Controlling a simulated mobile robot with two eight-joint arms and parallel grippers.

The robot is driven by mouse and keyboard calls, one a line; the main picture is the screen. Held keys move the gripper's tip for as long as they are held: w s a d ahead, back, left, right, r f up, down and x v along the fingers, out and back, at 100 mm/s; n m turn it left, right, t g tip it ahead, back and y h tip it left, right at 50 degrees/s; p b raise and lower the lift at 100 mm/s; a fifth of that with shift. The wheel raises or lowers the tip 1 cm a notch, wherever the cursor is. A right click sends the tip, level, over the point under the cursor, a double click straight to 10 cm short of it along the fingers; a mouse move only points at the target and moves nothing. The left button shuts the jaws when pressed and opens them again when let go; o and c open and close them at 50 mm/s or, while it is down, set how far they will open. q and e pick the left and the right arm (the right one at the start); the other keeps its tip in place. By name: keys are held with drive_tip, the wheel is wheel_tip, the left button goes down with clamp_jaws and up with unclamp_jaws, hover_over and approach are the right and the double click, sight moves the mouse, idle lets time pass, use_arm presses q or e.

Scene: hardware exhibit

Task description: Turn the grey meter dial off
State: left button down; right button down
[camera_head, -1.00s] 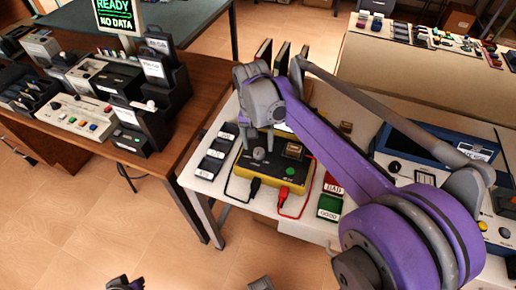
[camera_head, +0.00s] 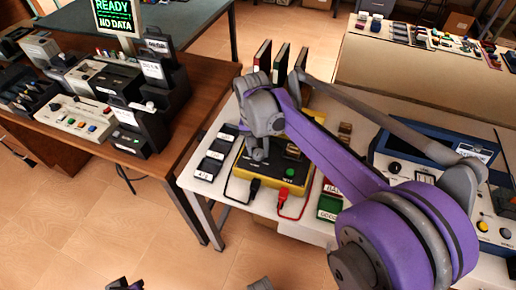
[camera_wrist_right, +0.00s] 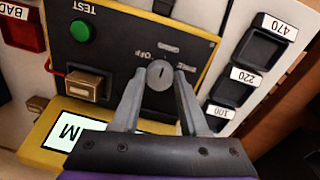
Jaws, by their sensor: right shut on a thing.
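The meter is a yellow box (camera_head: 239,170) with a dark top panel; it lies on the white table in the head view. In the wrist view its round grey dial (camera_wrist_right: 159,75) sits between the two fingertips of my right gripper (camera_wrist_right: 160,82). The fingers are shut on the dial from both sides. A dark pointer mark shows on the dial face, and an "OFF" label (camera_wrist_right: 142,55) is printed beside it. In the head view my right gripper (camera_head: 258,150) reaches down to the meter, and the wrist hides part of the panel.
A green TEST button (camera_wrist_right: 82,31) and a brass-coloured block (camera_wrist_right: 88,84) are on the panel near the dial. Small labelled dark boxes (camera_head: 212,160) stand left of the meter. Black and red leads plug into its front. A blue-framed instrument (camera_head: 436,150) stands to the right.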

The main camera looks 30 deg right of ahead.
sight(257, 154)
idle(0.3)
drive_tip(key=n+p, duration=0.1)
drive_tip(key=n, duration=0.2)
drive_tip(key=shift+n, duration=0.4)
drive_tip(key=n+p, duration=0.1)
drive_tip(key=n, duration=0.3)
drive_tip(key=shift+n, duration=0.4)
drive_tip(key=shift+n+t, duration=0.3)
drive_tip(key=shift+c, duration=2.2)
unclamp_jaws()
drive_tip(key=shift+s, duration=0.1)
drive_tip(key=shift+r, duration=0.1)
wheel_tip(257, 154, up, 11)
drive_tip(key=p, duration=0.1)
drive_tip(key=shift+a+f, duration=0.2)
drive_tip(key=shift+a, duration=0.1)
